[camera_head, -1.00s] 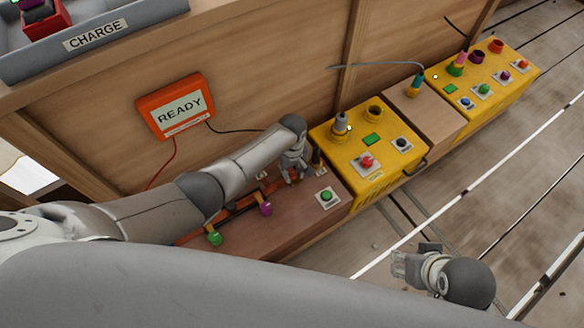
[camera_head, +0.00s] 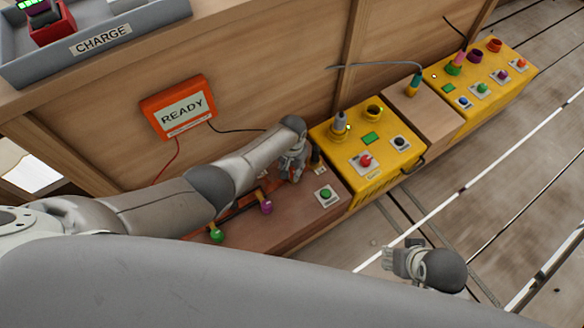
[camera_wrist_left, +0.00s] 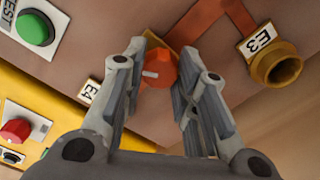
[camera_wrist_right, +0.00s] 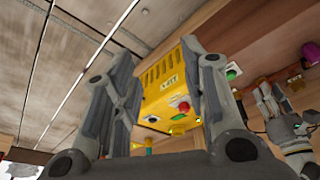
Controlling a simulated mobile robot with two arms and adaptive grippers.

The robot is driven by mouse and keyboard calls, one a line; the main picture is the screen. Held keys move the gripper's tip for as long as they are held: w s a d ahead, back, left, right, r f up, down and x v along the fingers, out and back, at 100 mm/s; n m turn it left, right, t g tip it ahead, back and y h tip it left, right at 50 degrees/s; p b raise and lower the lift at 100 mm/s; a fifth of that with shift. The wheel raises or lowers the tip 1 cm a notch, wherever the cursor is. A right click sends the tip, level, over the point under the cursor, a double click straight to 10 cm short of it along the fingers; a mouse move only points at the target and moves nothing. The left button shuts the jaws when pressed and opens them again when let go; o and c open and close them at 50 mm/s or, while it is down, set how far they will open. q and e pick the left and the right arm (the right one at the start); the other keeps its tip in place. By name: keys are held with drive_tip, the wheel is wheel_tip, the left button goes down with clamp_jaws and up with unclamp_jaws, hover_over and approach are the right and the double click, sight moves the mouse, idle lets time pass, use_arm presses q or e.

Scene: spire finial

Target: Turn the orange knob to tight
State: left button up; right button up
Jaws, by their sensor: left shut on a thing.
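The orange knob (camera_wrist_left: 160,68) sits between the fingers of my left gripper (camera_wrist_left: 162,82) in the left wrist view. A white pointer mark on its face points to the left there. My left gripper is shut on it. In the head view my left gripper (camera_head: 291,170) is low over the brown bench (camera_head: 285,222) and hides the knob. I cannot read a "tight" mark. My right gripper (camera_head: 388,258) is open and empty in the air, right of the bench; its spread fingers show in the right wrist view (camera_wrist_right: 165,85).
Yellow boxes (camera_head: 375,178) stand right of the bench. Green (camera_head: 216,236) and purple (camera_head: 265,207) knobs are on the left. An orange READY display (camera_head: 180,107) hangs behind.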

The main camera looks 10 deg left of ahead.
use_arm(q)
drive_tip(key=m, duration=0.4)
drive_tip(key=shift+s, duration=0.1)
drive_tip(key=shift+m, duration=0.9)
use_arm(e)
drive_tip(key=shift+w+f, duration=0.15)
drive_tip(key=shift+f, duration=0.45)
drive_tip(key=shift+w, duration=0.1)
drive_tip(key=shift+r, duration=0.1)
use_arm(q)
drive_tip(key=o, duration=1)
drive_tip(key=shift+o, duration=0.2)
use_arm(e)
drive_tip(key=shift+s, duration=0.25)
drive_tip(key=shift+s, duration=0.1)
